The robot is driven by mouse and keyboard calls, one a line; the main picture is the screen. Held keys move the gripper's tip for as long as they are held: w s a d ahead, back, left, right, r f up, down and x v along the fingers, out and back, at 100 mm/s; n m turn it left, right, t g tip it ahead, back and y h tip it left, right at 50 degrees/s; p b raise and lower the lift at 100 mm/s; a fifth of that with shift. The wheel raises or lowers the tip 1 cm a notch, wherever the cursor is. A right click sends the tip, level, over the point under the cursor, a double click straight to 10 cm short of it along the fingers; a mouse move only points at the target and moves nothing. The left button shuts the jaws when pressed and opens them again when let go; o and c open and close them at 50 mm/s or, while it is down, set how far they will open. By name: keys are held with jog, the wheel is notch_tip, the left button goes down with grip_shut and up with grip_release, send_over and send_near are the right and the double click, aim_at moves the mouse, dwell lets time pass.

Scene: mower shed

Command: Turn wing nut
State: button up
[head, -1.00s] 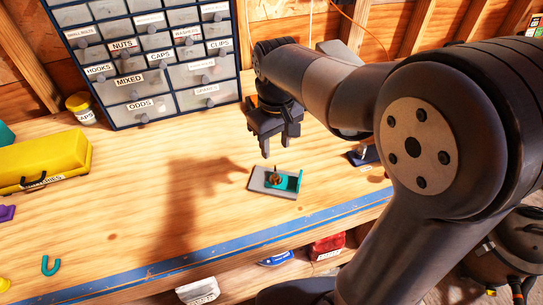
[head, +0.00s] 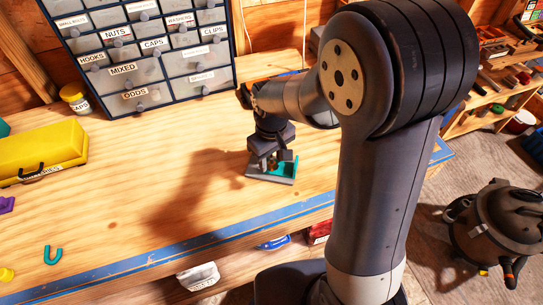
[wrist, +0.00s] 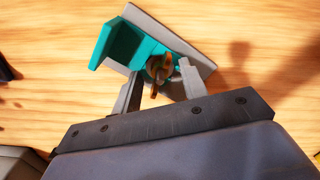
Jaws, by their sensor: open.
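The wing nut (wrist: 161,70) is a brass-coloured piece on a teal bracket (wrist: 122,45) fixed to a grey plate (wrist: 200,62). In the head view the bracket (head: 286,168) and plate (head: 268,179) rest on the workbench, and my gripper hides most of the wing nut. My gripper (wrist: 157,84) is open, with one finger on each side of the wing nut in the wrist view. I cannot tell whether either finger touches it. In the head view my gripper (head: 264,165) points down over the plate.
A drawer cabinet (head: 133,70) stands at the back of the bench, with a yellow toolbox (head: 42,150) at the left. A teal U-shaped piece (head: 53,256) lies near the front edge. The wood around the plate's left side is clear. A shop vacuum (head: 505,225) stands on the floor at right.

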grip_shut()
dwell(0.3)
jog(key=shift+m, duration=0.6)
jog(key=m+b, duration=0.1)
jog(key=m, duration=0.3)
jog(key=shift+m, duration=0.4)
jog(key=m, duration=0.4)
jog(key=shift+m+b, duration=0.4)
dwell(0.4)
grip_release()
